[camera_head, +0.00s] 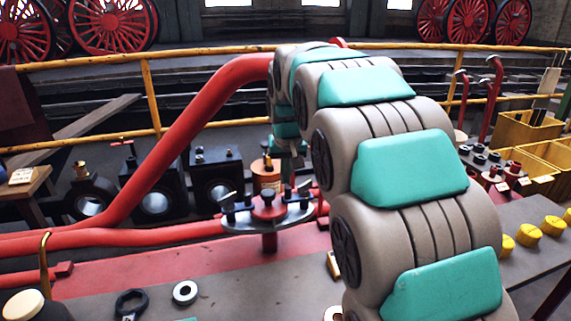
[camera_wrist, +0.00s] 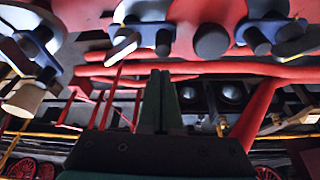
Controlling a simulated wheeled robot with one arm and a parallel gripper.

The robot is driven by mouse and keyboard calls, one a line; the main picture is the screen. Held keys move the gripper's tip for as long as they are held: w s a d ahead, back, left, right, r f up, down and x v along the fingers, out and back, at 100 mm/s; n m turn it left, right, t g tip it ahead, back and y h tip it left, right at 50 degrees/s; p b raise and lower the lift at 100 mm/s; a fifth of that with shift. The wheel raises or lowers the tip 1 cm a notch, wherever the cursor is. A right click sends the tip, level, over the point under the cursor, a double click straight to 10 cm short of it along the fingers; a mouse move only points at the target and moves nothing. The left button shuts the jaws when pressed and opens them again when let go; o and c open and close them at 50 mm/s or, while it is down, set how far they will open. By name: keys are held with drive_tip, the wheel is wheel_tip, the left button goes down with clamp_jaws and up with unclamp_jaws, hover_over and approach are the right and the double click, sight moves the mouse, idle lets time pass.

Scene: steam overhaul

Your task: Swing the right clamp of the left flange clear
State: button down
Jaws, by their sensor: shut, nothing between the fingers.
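The flange (camera_head: 240,222) is a dark disc on red pipework near the middle of the head view. Which of these is the right clamp I cannot tell there. My arm hides the area right of the flange.
A thick red pipe (camera_head: 190,125) rises from the left behind the flange. A yellow railing (camera_head: 150,95) runs behind the bench. A black ring (camera_head: 131,301) and a pale washer (camera_head: 186,292) lie on the front. Yellow crates (camera_head: 525,132) and yellow knobs (camera_head: 528,235) are at right.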

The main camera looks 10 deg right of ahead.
sight(288, 192)
drive_tip(key=shift+s+a, duration=0.1)
drive_tip(key=shift+s, duration=0.85)
drive_tip(key=shift+s+n+y, duration=0.3)
drive_tip(key=shift+n, duration=0.5)
drive_tip(key=shift+s+a+n+y+b, duration=0.1)
drive_tip(key=shift+s+n+y+b, duration=0.4)
drive_tip(key=shift+n, duration=0.7)
drive_tip(key=n, duration=0.2)
drive_tip(key=s+n, duration=0.1)
drive_tip(key=shift+s+d+n+g+y, duration=0.2)
drive_tip(key=shift+n+g+y, duration=0.1)
drive_tip(key=shift+n+y, duration=0.1)
drive_tip(key=n, duration=0.1)
drive_tip(key=s+n+g, duration=0.1)
drive_tip(key=n, duration=0.1)
drive_tip(key=shift+d+n+y+b, duration=0.3)
drive_tip(key=shift+d+y, duration=0.1)
drive_tip(key=n, duration=0.2)
drive_tip(key=shift+s+d+n+g, duration=0.3)
drive_tip(key=shift+d, duration=0.1)
drive_tip(key=shift+s+d, duration=0.35)
drive_tip(key=shift+d, duration=0.45)
drive_tip(key=shift+a, duration=0.1)
